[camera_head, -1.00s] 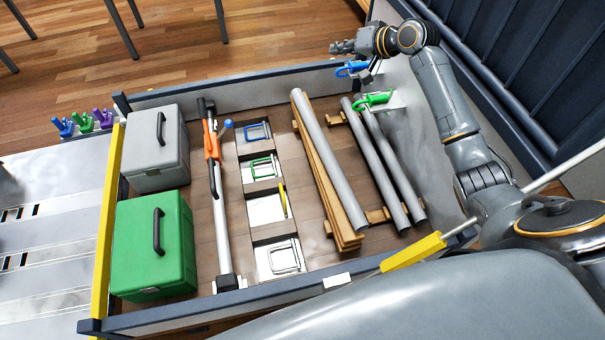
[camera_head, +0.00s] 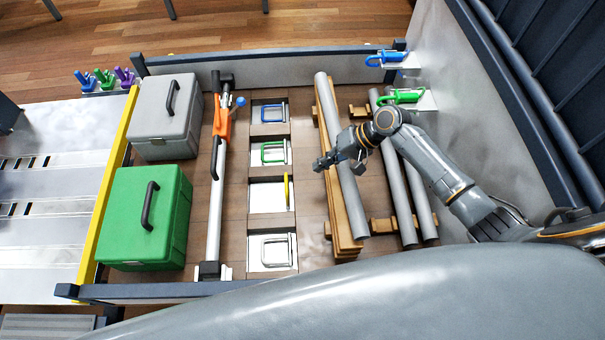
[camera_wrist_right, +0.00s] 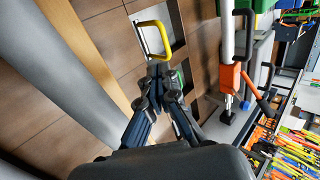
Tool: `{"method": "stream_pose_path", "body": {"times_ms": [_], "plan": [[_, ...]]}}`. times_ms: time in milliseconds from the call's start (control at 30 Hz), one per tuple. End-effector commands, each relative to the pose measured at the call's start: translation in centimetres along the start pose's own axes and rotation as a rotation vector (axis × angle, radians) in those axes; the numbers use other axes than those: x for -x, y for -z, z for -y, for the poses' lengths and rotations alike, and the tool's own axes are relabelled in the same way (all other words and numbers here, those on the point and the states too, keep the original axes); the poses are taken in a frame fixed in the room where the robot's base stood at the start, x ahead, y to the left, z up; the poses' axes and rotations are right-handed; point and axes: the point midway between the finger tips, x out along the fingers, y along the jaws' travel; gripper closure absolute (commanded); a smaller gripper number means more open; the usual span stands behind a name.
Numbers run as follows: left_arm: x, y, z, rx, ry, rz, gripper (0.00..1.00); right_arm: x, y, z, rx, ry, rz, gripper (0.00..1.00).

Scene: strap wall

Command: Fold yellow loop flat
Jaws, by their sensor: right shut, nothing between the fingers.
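The yellow loop (camera_head: 287,191) shows as a thin upright line at the right edge of its white recessed plate (camera_head: 266,198) in the head view. In the right wrist view the yellow loop (camera_wrist_right: 151,36) shows as an open bracket, seemingly standing up from its plate. My right gripper (camera_head: 319,165) is shut and empty, above the wooden boards and a little right of the loop's plate. In the right wrist view its fingertips (camera_wrist_right: 160,70) show just below the loop in the picture; I cannot tell the exact gap. My left gripper is not in view.
Blue (camera_head: 271,112), green (camera_head: 273,152) and grey (camera_head: 277,249) loops sit on neighbouring plates. An orange-handled bar (camera_head: 214,195) runs left of them. Grey pipes (camera_head: 347,190) and boards lie right. Green (camera_head: 150,220) and grey (camera_head: 167,118) boxes stand at left.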

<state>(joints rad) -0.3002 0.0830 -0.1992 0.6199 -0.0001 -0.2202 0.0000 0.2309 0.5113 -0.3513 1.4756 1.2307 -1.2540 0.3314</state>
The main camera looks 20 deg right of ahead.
Motion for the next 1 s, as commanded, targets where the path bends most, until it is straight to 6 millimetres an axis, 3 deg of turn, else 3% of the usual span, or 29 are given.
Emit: {"method": "stream_pose_path", "body": {"times_ms": [533, 700, 1000], "plan": [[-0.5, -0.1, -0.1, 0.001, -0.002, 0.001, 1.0, -8.4, 0.0, 0.1, -0.001, 0.001, 0.001, 1.0], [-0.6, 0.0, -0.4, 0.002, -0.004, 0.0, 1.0, -9.7, 0.0, 0.0, 0.001, 0.0, 0.0, 1.0], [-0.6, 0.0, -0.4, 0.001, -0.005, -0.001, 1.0, -9.8, 0.0, 0.0, 0.002, 0.0, 0.0, 1.0]]}}
